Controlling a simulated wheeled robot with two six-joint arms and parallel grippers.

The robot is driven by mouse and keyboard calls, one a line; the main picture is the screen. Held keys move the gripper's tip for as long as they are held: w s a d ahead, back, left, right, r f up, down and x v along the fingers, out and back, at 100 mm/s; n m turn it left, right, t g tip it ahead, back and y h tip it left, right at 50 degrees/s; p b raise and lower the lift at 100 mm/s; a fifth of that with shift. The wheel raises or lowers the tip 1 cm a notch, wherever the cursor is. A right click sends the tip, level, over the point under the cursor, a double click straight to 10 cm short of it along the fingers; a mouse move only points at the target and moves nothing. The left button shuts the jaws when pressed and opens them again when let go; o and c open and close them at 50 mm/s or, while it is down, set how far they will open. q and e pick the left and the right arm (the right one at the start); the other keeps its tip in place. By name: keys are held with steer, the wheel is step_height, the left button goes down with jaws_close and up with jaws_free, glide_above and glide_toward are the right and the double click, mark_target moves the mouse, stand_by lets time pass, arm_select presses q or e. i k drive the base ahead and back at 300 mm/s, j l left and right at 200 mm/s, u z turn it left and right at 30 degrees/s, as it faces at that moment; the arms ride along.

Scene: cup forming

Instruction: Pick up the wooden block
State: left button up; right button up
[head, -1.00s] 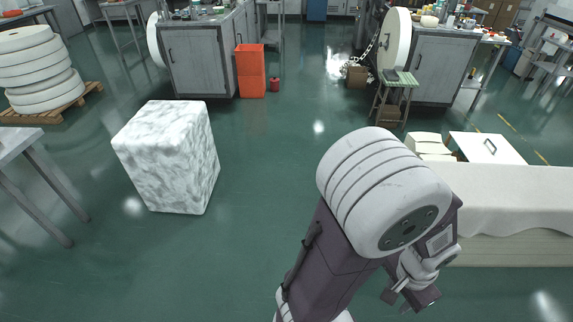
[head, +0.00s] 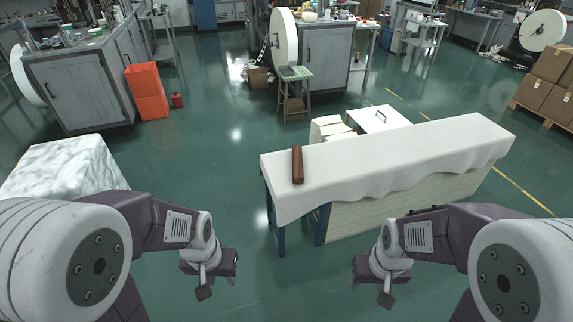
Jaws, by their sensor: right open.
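A reddish-brown wooden block (head: 297,165), long and narrow, lies on the left end of a table covered with a white cloth (head: 400,154). My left gripper (head: 206,283) hangs low at the left, over the green floor, well apart from the block. Its jaws are too small and turned away to tell open from shut. My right gripper (head: 385,290) is open and empty, low in front of the cloth-covered table and apart from the block.
A marble-patterned block (head: 65,168) stands at the left. Behind the table are a white lidded box (head: 379,118) and a small stool (head: 294,92). Open green floor lies left of the table.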

mark_target(298, 178)
steer(key=i+l+u, duration=0.2)
steer(key=i+u, duration=0.2)
steer(key=i, duration=0.25)
steer(key=i+l+u, duration=0.35)
steer(key=i, duration=0.3)
steer(key=i+l+u, duration=0.4)
steer(key=i+l, duration=0.2)
